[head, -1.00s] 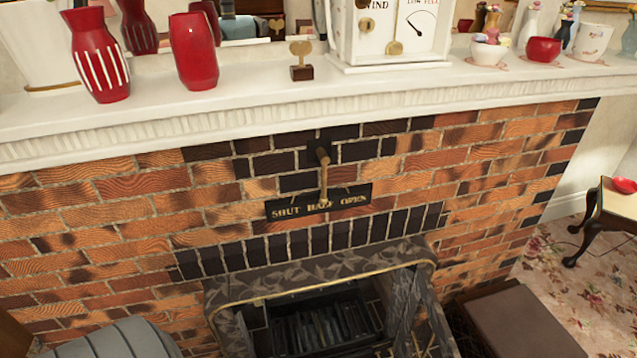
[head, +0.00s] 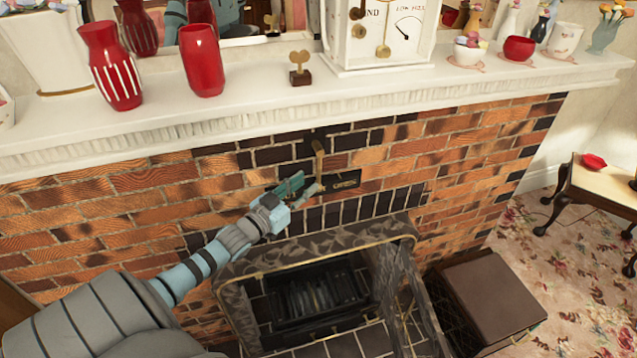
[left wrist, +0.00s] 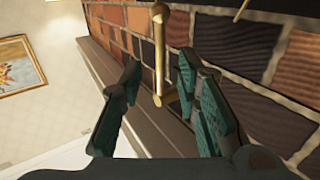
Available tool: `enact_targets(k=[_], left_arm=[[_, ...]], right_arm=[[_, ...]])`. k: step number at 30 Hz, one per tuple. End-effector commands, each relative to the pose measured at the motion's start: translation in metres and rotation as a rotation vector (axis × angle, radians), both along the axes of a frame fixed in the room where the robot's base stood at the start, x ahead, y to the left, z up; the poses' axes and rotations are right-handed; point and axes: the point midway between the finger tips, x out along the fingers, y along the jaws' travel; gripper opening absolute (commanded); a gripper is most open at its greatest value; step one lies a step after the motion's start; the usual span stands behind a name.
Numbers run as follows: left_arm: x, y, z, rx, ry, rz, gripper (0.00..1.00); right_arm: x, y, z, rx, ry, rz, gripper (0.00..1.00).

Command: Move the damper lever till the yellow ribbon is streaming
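The brass damper lever (head: 318,162) hangs nearly straight down from its pivot on the dark bricks above the fireplace opening. Behind its lower end is the black label plate (head: 345,185); my left gripper hides the plate's left part. My left gripper (head: 304,187) is at the lever's lower end. In the left wrist view the lever (left wrist: 160,45) shows between the two spread fingers of the left gripper (left wrist: 159,62), with gaps visible on both sides. The fingers are not closed on it. I cannot make out a yellow ribbon. My right gripper is not in view.
The white mantel (head: 250,110) juts out above, holding red vases (head: 201,60), a small key-topped block (head: 299,68) and a white dial box (head: 375,35). Below is the fireplace surround (head: 250,262). A brown box (head: 495,295) stands at right.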

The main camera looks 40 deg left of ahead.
Motion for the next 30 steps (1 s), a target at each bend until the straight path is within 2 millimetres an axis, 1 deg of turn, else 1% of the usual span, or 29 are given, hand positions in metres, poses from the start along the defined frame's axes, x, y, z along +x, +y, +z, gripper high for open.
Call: enact_targets(k=[1,3,7,9,12,16,22,27,28,30], left_arm=[[0.012,0.001,-0.012,0.001,-0.005,0.004,0.30],[0.021,0.001,-0.007,0.002,-0.003,0.003,0.30],[0.037,0.000,-0.005,0.000,0.001,0.004,0.30],[0.049,0.002,-0.001,0.000,-0.003,0.008,0.30],[0.059,0.001,-0.002,-0.001,-0.001,0.006,0.30],[0.064,0.000,-0.004,-0.001,0.003,0.003,0.30],[0.064,-0.001,-0.005,-0.001,0.003,0.002,0.30],[0.063,-0.001,-0.005,0.000,0.003,0.002,0.03],[0.063,-0.001,-0.005,0.000,0.003,0.002,0.00],[0.063,0.000,-0.005,0.000,0.003,0.002,0.00]], right_arm=[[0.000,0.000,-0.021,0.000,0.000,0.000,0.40],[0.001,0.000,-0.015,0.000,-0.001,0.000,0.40],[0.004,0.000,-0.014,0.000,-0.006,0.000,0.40],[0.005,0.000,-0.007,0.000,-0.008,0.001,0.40],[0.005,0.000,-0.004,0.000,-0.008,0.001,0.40],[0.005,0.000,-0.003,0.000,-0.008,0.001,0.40],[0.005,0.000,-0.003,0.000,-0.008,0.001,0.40],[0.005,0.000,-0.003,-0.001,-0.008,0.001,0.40],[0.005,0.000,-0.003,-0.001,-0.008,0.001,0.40],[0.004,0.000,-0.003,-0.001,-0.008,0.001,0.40]])
